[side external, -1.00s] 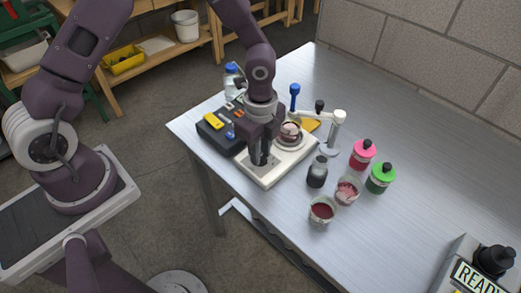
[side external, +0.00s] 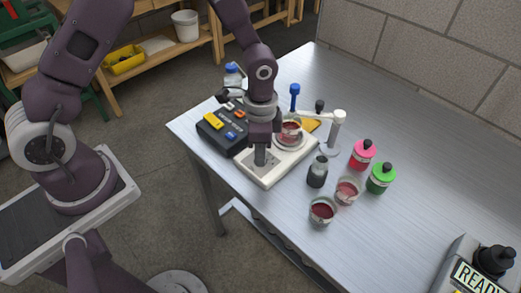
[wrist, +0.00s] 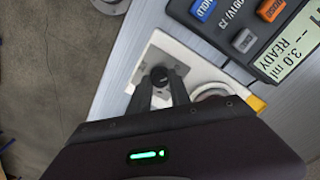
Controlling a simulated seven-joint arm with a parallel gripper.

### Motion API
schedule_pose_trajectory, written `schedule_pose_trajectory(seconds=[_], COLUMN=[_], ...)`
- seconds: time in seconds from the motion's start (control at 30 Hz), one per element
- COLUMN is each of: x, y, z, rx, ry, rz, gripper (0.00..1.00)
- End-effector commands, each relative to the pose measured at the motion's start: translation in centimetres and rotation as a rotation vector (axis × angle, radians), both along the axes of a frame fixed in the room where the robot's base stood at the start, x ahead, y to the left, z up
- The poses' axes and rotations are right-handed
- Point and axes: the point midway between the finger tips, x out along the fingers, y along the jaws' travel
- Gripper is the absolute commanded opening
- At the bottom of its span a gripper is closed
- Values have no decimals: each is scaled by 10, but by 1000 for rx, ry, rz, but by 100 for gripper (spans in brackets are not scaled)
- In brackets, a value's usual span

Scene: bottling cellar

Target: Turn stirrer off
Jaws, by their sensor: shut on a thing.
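The stirrer (side external: 286,166) is a white box with a round top plate, near the table's left edge. A glass beaker (side external: 290,129) with reddish liquid stands on its plate. The stirrer's dark round knob (wrist: 158,76) sits on a grey panel (wrist: 150,56) in the wrist view. My gripper (wrist: 161,88) reaches down over this panel, its two fingers closed on either side of the knob. In the side view, my gripper (side external: 261,155) hides the knob.
A black device with coloured buttons (side external: 215,132) sits directly left of the stirrer; its display (wrist: 290,50) reads READY. A white-armed stand (side external: 335,130), a dark-capped bottle (side external: 317,173), pink (side external: 362,155) and green bottles (side external: 381,179) and two beakers are to the right.

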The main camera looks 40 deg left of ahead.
Motion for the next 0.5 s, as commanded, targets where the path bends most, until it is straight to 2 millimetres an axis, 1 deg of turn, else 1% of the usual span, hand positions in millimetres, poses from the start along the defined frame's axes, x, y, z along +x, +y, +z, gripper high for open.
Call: schedule_pose_trajectory(seconds=[0.2, 0.5], x=[1, 1], y=[-1, -1], z=[0, 0], rx=[-3, -4], ry=[-3, -3], rz=[37, 45], gripper=[0, 0])
